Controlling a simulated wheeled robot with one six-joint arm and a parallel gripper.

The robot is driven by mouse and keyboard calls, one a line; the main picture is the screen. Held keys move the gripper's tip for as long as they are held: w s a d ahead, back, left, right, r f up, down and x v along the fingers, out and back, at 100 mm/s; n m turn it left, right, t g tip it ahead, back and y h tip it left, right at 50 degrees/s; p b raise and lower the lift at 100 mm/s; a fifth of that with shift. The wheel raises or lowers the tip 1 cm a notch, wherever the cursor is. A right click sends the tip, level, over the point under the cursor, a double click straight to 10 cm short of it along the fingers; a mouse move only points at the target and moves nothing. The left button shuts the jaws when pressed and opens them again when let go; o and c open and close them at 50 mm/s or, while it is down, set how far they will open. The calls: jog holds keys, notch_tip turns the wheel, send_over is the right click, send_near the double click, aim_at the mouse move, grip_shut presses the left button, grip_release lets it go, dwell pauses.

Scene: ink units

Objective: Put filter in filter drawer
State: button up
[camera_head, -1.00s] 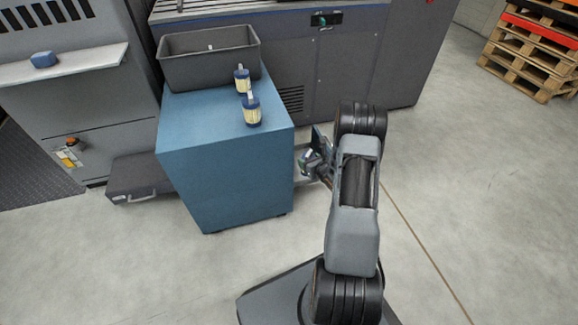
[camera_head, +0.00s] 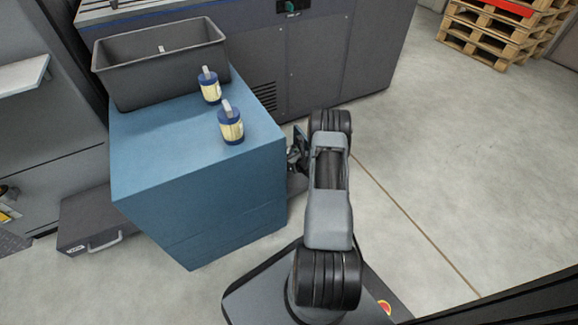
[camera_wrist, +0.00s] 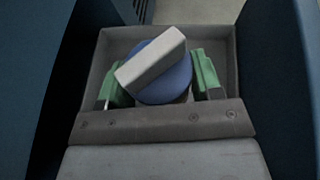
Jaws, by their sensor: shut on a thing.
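In the wrist view my gripper (camera_wrist: 157,82) is shut on a filter (camera_wrist: 165,82), with a green finger on each side of it. The filter shows a round blue cap and a pale bar handle lying aslant. Behind it is a grey walled box (camera_wrist: 110,45), apparently a drawer, between dark blue panels. I cannot tell whether the filter is inside the box or above it. In the head view my gripper (camera_head: 296,152) is beside the right side of the blue cabinet, partly hidden by my arm. The held filter cannot be made out there.
Two other blue-capped filters stand upright on the blue cabinet (camera_head: 160,155): a nearer one (camera_head: 231,128) and a farther one (camera_head: 210,90). A grey bin (camera_head: 150,85) sits behind them. Floor at right is clear; pallets (camera_head: 490,35) stand beyond.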

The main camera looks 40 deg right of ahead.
jog(key=shift+w+a+f, duration=0.2)
jog(key=shift+a+f, duration=0.1)
jog(key=shift+f, duration=0.15)
notch_tip(320, 180, down, 4)
jog(key=shift+r+b, duration=0.2)
jog(key=shift+b, duration=0.8)
jog(key=shift+r, duration=0.1)
jog(key=o, duration=1)
jog(key=shift+c, duration=0.2)
